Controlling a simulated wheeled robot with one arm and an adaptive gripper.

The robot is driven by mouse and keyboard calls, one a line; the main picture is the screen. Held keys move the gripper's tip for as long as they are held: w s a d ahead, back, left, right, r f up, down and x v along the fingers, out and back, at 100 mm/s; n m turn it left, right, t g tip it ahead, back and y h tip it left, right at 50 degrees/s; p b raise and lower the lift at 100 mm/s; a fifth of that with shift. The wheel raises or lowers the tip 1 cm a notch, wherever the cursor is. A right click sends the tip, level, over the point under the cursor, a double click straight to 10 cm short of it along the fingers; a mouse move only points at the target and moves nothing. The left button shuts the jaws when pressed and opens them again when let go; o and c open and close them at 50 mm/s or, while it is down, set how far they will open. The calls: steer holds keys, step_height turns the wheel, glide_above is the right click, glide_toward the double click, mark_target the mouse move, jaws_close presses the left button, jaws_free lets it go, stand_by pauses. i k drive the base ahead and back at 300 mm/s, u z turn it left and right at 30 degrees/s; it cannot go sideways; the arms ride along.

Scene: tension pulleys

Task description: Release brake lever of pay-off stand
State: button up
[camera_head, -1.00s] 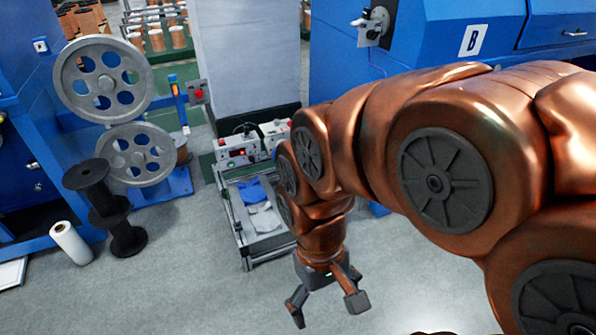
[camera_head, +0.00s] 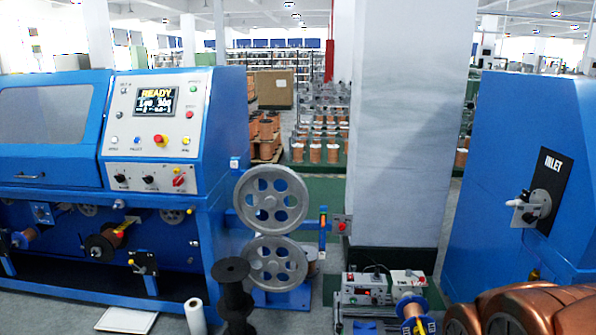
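I cannot make out for certain which part is the pay-off stand's brake lever. A dark reddish spool (camera_head: 100,246) sits on the front of the blue machine at left, and a small yellow lever-like part (camera_head: 125,227) is beside it. Two grey spoked pulleys, the upper one (camera_head: 271,200) and the lower one (camera_head: 275,263), stand one above the other right of that machine. A blue post (camera_head: 322,240) with a coloured strip is beside them.
The blue machine's control panel (camera_head: 155,117) reads READY. Black spools (camera_head: 234,292) and a white roll (camera_head: 195,316) stand on the floor. A small bench unit (camera_head: 364,289) and a copper spool (camera_head: 411,306) are by the pillar (camera_head: 398,130). A blue INLET cabinet (camera_head: 535,190) is at right.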

mark_target(409, 273)
steer(key=k, duration=0.45)
steer(key=z, duration=0.4)
steer(key=i, duration=0.6)
steer(key=z, duration=0.6)
steer(key=i, duration=1.4)
steer(key=u, duration=1)
